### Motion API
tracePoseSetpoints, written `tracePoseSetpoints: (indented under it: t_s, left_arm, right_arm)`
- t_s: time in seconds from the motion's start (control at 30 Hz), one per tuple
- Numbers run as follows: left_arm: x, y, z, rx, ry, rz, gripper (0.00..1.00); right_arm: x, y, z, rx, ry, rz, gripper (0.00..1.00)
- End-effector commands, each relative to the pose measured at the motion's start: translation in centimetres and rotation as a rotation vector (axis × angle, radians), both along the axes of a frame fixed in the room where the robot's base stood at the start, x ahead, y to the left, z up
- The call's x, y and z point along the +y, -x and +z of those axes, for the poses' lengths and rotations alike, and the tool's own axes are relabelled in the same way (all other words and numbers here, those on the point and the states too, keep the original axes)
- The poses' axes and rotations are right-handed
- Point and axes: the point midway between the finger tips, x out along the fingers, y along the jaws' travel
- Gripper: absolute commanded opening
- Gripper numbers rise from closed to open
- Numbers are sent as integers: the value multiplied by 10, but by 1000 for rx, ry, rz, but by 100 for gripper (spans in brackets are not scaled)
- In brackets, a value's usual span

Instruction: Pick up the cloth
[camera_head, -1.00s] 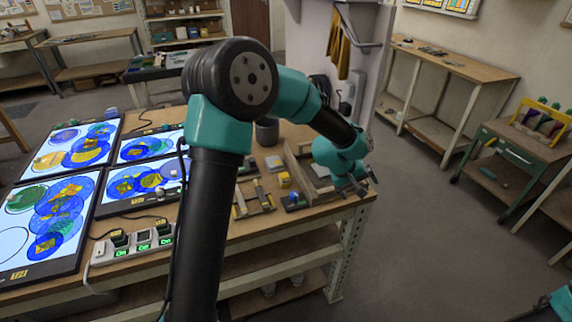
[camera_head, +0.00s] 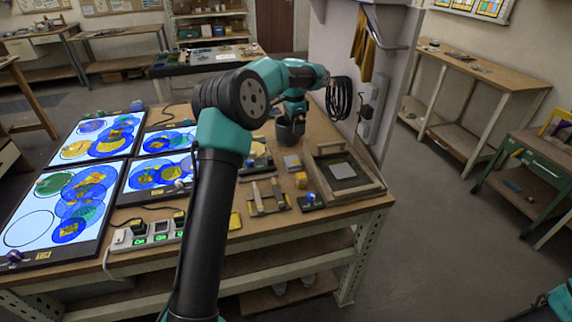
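A small grey square piece (camera_head: 343,170), possibly a folded cloth, lies flat in a wooden-framed tray (camera_head: 376,188) at the table's right end. A mustard-yellow cloth (camera_head: 362,45) hangs on the pillar behind. My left arm reaches over the table.
Lit glass panels (camera_head: 60,215) cover the table's left side. A power strip (camera_head: 148,235) with cables sits at the front edge. Small blocks and tools (camera_head: 268,197) lie left of the tray. A black cable coil (camera_head: 339,97) hangs on the pillar. Open floor lies right of the table.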

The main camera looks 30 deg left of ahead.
Motion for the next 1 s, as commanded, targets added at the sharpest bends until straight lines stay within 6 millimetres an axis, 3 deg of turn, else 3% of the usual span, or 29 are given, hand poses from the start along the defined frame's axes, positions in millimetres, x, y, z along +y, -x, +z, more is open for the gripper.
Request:
tracePoseSetpoints:
  t_s: [0.47, 1.0]
  left_arm:
    - [6, 1, -3, 11, -12, -20, 100]
    - [6, 1, -88, 13, -11, -19, 100]
  right_arm:
    - [0, 0, 0, 0, 0, 0, 43]
    - [0, 0, 0, 0, 0, 0, 43]
